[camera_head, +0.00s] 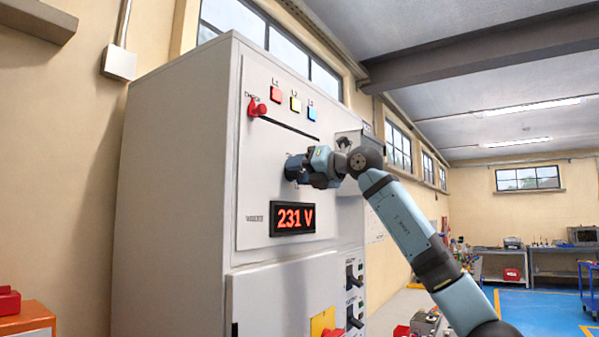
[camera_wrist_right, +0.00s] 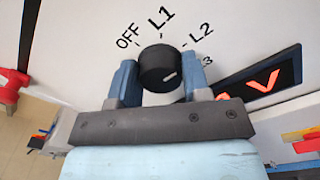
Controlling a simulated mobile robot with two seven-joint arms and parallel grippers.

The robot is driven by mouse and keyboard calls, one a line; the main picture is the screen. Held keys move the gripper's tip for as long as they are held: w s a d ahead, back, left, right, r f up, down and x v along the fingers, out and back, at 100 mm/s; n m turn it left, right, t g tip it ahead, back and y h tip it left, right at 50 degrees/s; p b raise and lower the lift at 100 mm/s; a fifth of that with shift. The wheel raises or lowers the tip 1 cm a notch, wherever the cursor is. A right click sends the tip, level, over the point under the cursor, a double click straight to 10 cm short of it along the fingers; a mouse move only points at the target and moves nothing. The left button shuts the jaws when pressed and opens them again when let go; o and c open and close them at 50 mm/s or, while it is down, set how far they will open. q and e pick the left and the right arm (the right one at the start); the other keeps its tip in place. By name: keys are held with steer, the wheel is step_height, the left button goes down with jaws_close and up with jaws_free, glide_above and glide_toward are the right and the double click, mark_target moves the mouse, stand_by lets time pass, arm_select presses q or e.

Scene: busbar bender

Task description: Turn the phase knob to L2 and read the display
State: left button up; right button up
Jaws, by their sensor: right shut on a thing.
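The phase knob (camera_wrist_right: 158,66) is round and black, between labels OFF, L1, L2 and a partly hidden one ending in 3. Its short white mark slants to the right; I cannot tell exactly which label it points at. My right gripper (camera_wrist_right: 160,78) is shut on the knob, a blue finger on each side. In the head view my right gripper (camera_head: 292,170) is against the cabinet front and hides the knob. The display (camera_head: 293,218) reads 231 V in red; it shows partly in the wrist view (camera_wrist_right: 262,80). My left gripper is not in view.
The grey cabinet (camera_head: 175,180) carries red, yellow and blue indicators (camera_head: 295,103) marked L1, L2 and L3. A red probe-like part (camera_head: 257,107) sits at its upper left. A grey box (camera_head: 350,140) juts out beside my right wrist. Black switches (camera_head: 353,290) are lower down.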

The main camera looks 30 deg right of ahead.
stand_by(0.3)
steer(key=o, duration=0.9)
steer(key=b+v, duration=0.3)
steer(key=v, duration=1)
steer(key=shift+s, duration=0.35)
steer(key=shift+f, duration=0.1)
